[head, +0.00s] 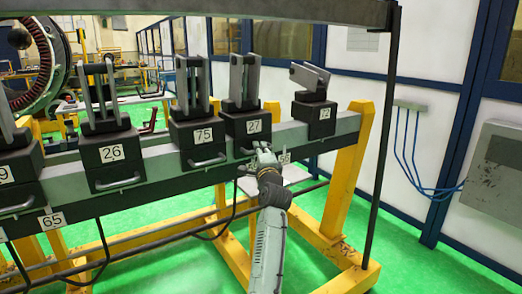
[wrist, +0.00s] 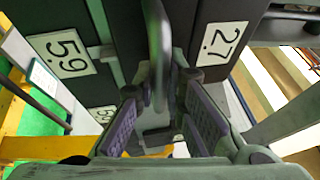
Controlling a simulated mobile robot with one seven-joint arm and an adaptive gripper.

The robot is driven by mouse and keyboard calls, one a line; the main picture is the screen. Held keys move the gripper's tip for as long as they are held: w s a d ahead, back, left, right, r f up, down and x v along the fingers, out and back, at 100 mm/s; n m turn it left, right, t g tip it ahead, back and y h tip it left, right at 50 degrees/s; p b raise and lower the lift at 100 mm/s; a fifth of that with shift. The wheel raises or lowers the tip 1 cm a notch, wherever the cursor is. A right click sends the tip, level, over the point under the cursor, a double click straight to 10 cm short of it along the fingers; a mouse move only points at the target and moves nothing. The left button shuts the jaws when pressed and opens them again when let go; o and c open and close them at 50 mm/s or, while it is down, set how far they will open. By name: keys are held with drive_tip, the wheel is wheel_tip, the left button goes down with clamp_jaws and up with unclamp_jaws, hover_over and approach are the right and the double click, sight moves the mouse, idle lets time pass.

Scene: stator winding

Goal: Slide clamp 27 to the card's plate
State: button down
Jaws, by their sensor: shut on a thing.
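Clamp 27 (head: 253,127) is a dark block with a grey upright lever on top, seated on the long grey rail (head: 345,125). Its number label also shows at upper right in the wrist view (wrist: 221,43). My gripper (head: 262,150) is at the front of clamp 27. In the wrist view its fingers (wrist: 162,125) are closed around a dark bar, the clamp's handle (wrist: 158,45). A small white number plate (head: 285,157) is on the rail front just right of my gripper, partly hidden and hard to read. I cannot make out the card's number.
Clamp 75 (head: 197,132) stands close left of clamp 27, and clamp 26 (head: 107,152) is further left. Clamp 72 (head: 313,117), its lever tilted, stands to the right with a gap between. Plate 65 (head: 52,220) is at lower left. A yellow frame (head: 350,180) carries the rail.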

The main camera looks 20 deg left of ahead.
drive_tip(key=c, duration=1.7)
unclamp_jaws()
drive_tip(key=shift+w, duration=0.1)
drive_tip(key=shift+o, duration=0.2)
drive_tip(key=v, duration=1.2)
